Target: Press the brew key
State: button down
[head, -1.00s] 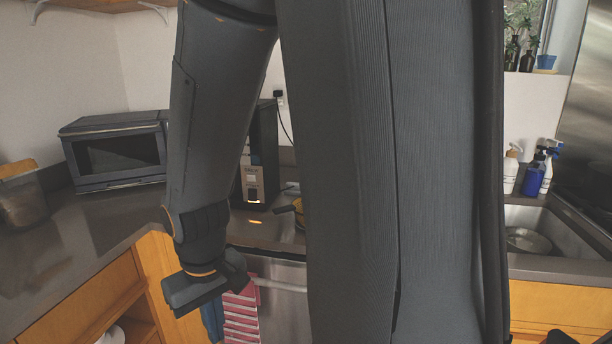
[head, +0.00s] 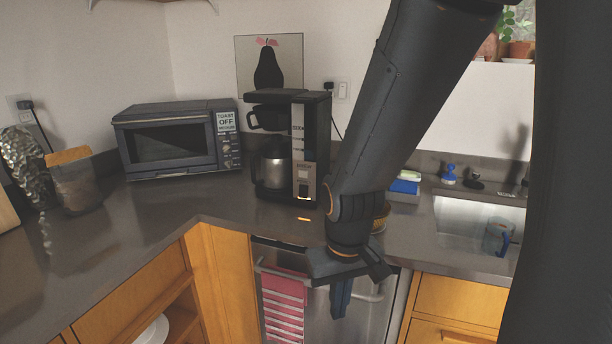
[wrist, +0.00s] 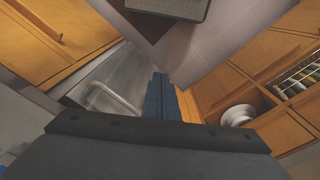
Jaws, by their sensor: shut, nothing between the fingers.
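The coffee maker (head: 318,125) stands on the counter in the corner, black with a silver front panel and a metal carafe (head: 272,168). My gripper (head: 340,300) hangs in front of the counter edge, below and to the right of the coffee maker, pointing down. Its blue fingers are together and empty, apart from the machine. In the wrist view the shut fingers (wrist: 160,98) point towards the floor; the coffee maker is not seen there.
A toaster oven (head: 175,140) stands left of the coffee maker. A sink (head: 470,230) is at the right, with a blue and white sponge (head: 405,184) near it. A red striped towel (head: 283,305) hangs on the dishwasher handle. The counter before the toaster oven is clear.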

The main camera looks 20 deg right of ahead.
aim_at(303, 174)
jog(key=w+n+t+p, duration=0.3)
jog(key=w+t, duration=0.2)
jog(key=w, duration=0.8)
jog(key=w+a+r+n+t+y+p, duration=0.1)
jog(key=w+r+n+t+p, duration=0.2)
jog(key=w, duration=0.5)
jog(key=w+a+r+n+t+y+p, duration=0.1)
jog(key=w+r+n+t+y+p, duration=0.1)
jog(key=w+r+n+t, duration=0.3)
jog(key=w+r+t, duration=0.2)
jog(key=w+t, duration=0.1)
jog(key=shift+w+a+n+p, duration=0.25)
jog(key=shift+n+p, duration=0.05)
jog(key=shift+p, duration=0.1)
jog(key=w+d+b, duration=0.1)
jog(key=w+d, duration=0.4)
jog(key=w, duration=0.2)
jog(key=shift+d+b, duration=0.15)
jog(key=shift+b, duration=0.2)
jog(key=shift+w, duration=0.2)
jog(key=shift+w+d, duration=0.25)
